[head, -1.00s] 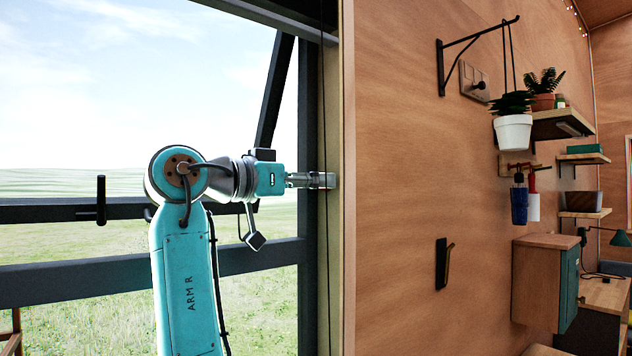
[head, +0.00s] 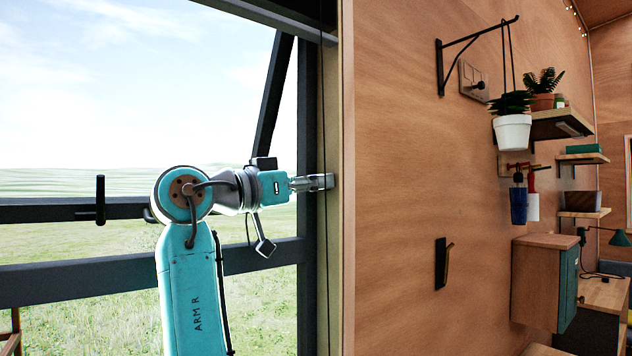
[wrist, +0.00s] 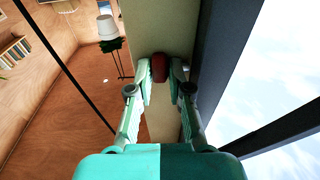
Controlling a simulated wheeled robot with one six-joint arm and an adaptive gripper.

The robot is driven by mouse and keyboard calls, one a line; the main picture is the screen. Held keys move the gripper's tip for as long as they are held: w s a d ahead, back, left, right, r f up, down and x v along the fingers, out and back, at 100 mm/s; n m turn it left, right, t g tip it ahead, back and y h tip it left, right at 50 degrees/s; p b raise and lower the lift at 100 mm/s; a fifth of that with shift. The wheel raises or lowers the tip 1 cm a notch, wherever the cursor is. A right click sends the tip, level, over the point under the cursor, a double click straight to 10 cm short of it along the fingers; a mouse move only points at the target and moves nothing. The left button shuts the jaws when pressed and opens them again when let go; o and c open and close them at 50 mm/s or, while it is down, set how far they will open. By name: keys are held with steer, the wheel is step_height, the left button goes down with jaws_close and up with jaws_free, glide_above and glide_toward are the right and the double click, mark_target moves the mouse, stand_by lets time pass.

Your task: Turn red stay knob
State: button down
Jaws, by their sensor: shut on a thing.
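The red knob (wrist: 158,68) shows in the wrist view on a pale upright post (wrist: 150,30) beside the dark window frame. My gripper (wrist: 160,78) has its two fingers on either side of the knob and is shut on it. In the head view my gripper (head: 328,181) reaches right to the window's side post, and the knob is hidden there behind the fingers. The window stay (head: 274,95), a dark slanting bar, runs from the upper frame down behind my wrist.
The wood wall (head: 400,180) stands just right of the post. It carries a black hook (head: 443,263), a hanging white pot (head: 513,132) and shelves farther right. A black window handle (head: 100,200) stands at left. A thin dark cord (wrist: 65,65) crosses the wrist view.

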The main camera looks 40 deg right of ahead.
stand_by(0.3)
steer(key=c, duration=1.1)
jaws_free()
steer(key=a, duration=0.4)
steer(key=a+f, duration=0.1)
steer(key=a, duration=0.7)
steer(key=shift+f, duration=0.35)
